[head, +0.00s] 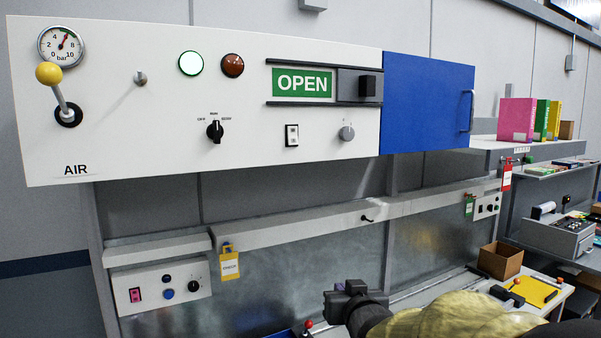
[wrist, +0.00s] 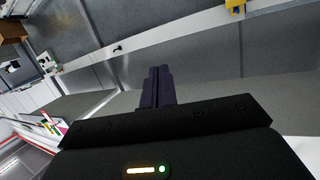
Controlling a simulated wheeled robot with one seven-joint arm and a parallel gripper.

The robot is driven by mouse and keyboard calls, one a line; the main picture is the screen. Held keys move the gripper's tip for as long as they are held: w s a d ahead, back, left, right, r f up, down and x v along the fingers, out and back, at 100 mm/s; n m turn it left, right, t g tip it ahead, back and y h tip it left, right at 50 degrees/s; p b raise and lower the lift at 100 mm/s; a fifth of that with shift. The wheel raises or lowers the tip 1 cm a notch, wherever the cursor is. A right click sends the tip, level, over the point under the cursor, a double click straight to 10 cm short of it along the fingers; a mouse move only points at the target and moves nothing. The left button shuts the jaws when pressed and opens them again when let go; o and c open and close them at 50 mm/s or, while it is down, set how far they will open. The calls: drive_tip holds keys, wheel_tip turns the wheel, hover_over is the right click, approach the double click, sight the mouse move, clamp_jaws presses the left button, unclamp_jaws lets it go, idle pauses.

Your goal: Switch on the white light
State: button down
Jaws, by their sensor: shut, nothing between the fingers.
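The white control panel (head: 110,120) hangs on the wall in the head view. It carries a round lamp (head: 191,63) with a bright, whitish face and green rim, and a dark red-brown lamp (head: 232,65). A metal toggle lever (head: 140,78) sits at left. Which control belongs to a white light cannot be told. My gripper (head: 340,300) is below the panel, apart from it. In the wrist view its fingers (wrist: 158,72) are together and empty.
A yellow-knobbed lever (head: 49,74) sits under a gauge; a sliding OPEN sign (head: 303,83) and blue door (head: 427,103) are at right. A lower-left box (head: 162,285) has a pink switch and buttons. A ledge (head: 300,228) with hanging tags crosses below.

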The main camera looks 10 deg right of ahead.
sight(294, 139)
drive_tip(key=a+r+n+t+y, duration=0.1)
drive_tip(key=r+t+y, duration=0.3)
drive_tip(key=r, duration=0.7)
drive_tip(key=s+a+r+n+t+y+b, duration=0.1)
drive_tip(key=a+r+n+t+y, duration=0.1)
drive_tip(key=r, duration=0.9)
drive_tip(key=n+t+y, duration=0.1)
drive_tip(key=t+y, duration=0.1)
drive_tip(key=shift+a+r+t, duration=0.15)
drive_tip(key=shift+a+t, duration=0.1)
drive_tip(key=shift+t, duration=0.05)
drive_tip(key=shift+r, duration=0.1)
drive_tip(key=p+x, duration=0.3)
drive_tip(key=x, duration=0.1)
drive_tip(key=f+p+x, duration=0.1)
drive_tip(key=p+x, duration=0.1)
drive_tip(key=x, duration=0.2)
drive_tip(key=p+x, duration=0.3)
drive_tip(key=x, duration=0.1)
drive_tip(key=shift+w+a+f+p, duration=0.15)
drive_tip(key=shift+w+a+p, duration=0.15)
drive_tip(key=shift+w+p, duration=0.1)
drive_tip(key=shift+w+a+f, duration=0.15)
drive_tip(key=shift+w+a, duration=0.05)
drive_tip(key=shift+w, duration=0.35)
drive_tip(key=shift+f, duration=0.2)
